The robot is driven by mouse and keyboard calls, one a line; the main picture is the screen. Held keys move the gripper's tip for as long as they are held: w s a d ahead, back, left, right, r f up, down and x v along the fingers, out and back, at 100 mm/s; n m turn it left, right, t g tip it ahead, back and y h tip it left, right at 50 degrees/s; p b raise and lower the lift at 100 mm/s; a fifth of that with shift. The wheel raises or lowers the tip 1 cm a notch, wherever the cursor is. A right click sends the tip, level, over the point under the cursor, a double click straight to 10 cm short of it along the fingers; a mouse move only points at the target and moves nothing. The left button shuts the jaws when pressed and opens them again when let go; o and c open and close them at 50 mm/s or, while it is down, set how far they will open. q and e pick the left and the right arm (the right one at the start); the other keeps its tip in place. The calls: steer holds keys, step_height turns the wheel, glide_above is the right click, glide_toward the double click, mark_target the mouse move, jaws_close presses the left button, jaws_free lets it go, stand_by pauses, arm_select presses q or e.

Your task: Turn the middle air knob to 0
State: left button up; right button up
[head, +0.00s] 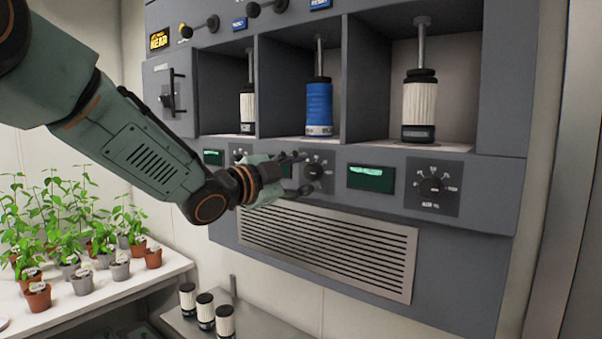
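The middle air knob (314,171) is a dark round dial on the grey panel, below the bay with the blue cartridge. My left gripper (304,172) reaches in from the left, in front of this dial. Its two fingers are apart, one near the dial's upper left and one near its lower left. Whether they touch the knob I cannot tell. The gripper hides part of the dial's markings and most of the small green display (286,170) beside it. The knob's pointer setting is too small to read. My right gripper is not in view.
The right air knob (431,186) and its green display (371,178) are clear. The left knob (240,152) is partly covered by my arm. A vent grille (330,248) lies below. Potted seedlings (80,235) stand on a white shelf at left; 3 cartridges (205,311) stand lower down.

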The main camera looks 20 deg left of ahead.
arm_select(q)
steer(key=shift+w+d+f, duration=0.15)
steer(key=shift+w+d, duration=0.1)
steer(key=shift+w, duration=0.1)
steer(key=c, duration=0.9)
